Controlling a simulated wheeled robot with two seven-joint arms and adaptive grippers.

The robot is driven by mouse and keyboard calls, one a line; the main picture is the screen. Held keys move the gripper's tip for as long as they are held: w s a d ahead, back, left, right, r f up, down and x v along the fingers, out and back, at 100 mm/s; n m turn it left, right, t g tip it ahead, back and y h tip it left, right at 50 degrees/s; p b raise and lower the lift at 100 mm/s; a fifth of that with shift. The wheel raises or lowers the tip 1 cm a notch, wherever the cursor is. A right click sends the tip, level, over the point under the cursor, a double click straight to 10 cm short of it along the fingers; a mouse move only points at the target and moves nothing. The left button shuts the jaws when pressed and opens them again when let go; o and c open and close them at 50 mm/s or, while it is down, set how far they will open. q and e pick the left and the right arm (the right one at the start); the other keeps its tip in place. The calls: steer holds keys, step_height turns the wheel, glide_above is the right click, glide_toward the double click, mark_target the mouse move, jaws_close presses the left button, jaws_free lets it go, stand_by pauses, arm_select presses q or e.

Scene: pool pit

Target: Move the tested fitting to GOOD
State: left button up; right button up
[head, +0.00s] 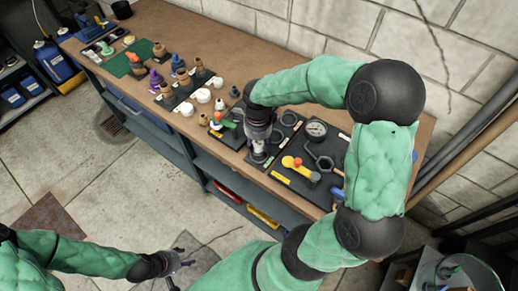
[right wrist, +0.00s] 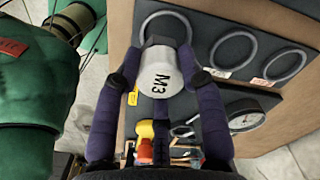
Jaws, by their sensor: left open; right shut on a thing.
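My right gripper (head: 258,148) is shut on a pale grey fitting (right wrist: 160,78) marked M3. Its two dark fingers hold the fitting from both sides in the right wrist view. The fitting is above or at the dark board (right wrist: 205,30), in front of the leftmost ring (right wrist: 163,18); I cannot tell whether it touches. Two further rings, the middle ring (right wrist: 233,55) and the right ring (right wrist: 288,62), show no fitting inside. Small labels lie by the rings, but I cannot read GOOD on any. My left gripper (head: 180,263) is open and empty, low beside the bench.
On the bench (head: 215,60), a gauge (head: 316,130) and a yellow valve with an orange-red part (head: 292,163) lie right of the gripper. Several white, brown and purple fittings stand to the left. A block wall bounds the back. The bench's rear strip is bare.

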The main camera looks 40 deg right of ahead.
mark_target(259, 148)
steer(key=f, duration=0.1)
steer(key=f+b, duration=0.1)
steer(key=f, duration=0.2)
steer(key=shift+w+d, duration=0.25)
steer(key=shift+d, duration=0.1)
steer(key=shift+f+b, duration=0.15)
steer(key=shift+b, duration=0.15)
steer(key=o, duration=1.2)
steer(key=shift+c, duration=0.2)
steer(key=shift+r, duration=0.25)
step_height(259, 148, up, 12)
steer(key=p, duration=0.3)
steer(key=shift+p, duration=0.3)
